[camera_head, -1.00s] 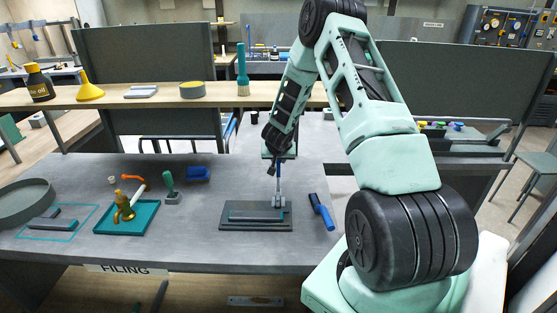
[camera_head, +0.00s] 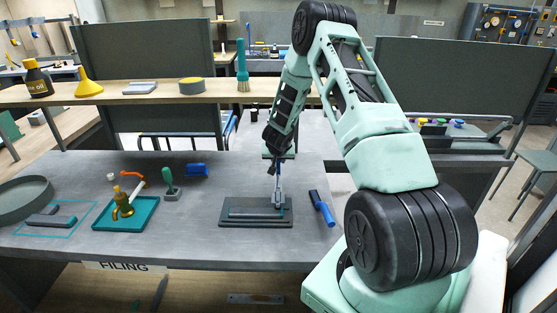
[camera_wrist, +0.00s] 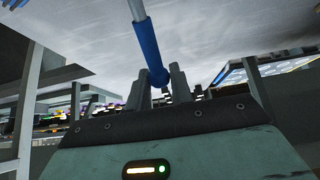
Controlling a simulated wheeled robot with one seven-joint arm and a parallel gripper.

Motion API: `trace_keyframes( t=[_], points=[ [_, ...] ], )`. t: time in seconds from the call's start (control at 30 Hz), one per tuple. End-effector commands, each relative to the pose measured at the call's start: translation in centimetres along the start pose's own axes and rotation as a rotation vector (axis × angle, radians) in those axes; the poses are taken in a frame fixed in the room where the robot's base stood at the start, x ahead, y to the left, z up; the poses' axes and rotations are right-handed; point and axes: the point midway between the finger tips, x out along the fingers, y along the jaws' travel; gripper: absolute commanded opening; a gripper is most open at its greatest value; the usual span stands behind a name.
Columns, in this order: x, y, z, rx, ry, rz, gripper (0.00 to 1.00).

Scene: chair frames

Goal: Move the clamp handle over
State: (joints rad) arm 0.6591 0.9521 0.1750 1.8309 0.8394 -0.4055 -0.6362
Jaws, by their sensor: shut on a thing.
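The clamp (camera_head: 279,202) stands on a dark plate (camera_head: 233,222) near the front middle of the bench, with a bar lying along the plate. Its clamp handle (camera_head: 278,183) rises almost upright. In the wrist view the handle (camera_wrist: 145,42) is a grey rod with a blue grip. The grip's end lies between the two fingers of my gripper (camera_wrist: 164,80), which is shut on it. In the head view my gripper (camera_head: 274,164) reaches down to the top of the handle; its fingers are small and dark there.
A blue-handled brush (camera_head: 322,208) lies just right of the plate. A teal tray (camera_head: 145,216) with a brass can, a green-handled tool (camera_head: 170,184) and a blue object (camera_head: 197,170) sit to the left.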

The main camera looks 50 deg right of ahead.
Motion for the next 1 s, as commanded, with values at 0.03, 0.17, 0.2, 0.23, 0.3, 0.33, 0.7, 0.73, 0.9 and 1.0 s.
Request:
trace_keyframes(
  t=[0.03, 0.17, 0.2, 0.23, 0.3, 0.33, 0.7, 0.73, 0.9, 1.0],
  points=[
    [0.2, 0.0, 0.1, 0.0, 0.001, 0.001, 0.1],
    [1.0, 0.0, 0.3, 0.0, 0.001, 0.001, 0.1],
    [1.3, 0.0, 0.4, 0.0, 0.001, 0.001, 0.1],
    [1.5, 0.0, 0.5, 0.0, 0.0, 0.001, 0.1],
    [1.9, 0.0, 0.7, 0.0, 0.0, 0.001, 0.1],
    [2.1, 0.0, 0.7, 0.0, 0.0, 0.001, 0.1],
    [2.5, 0.0, 0.7, 0.0, 0.001, 0.001, 0.25],
    [2.5, 0.0, 0.7, 0.0, 0.001, 0.001, 0.34],
    [2.5, 0.0, 0.7, 0.0, 0.001, 0.001, 0.48],
    [2.5, 0.0, 0.7, 0.0, 0.001, 0.001, 0.48]
  ],
)
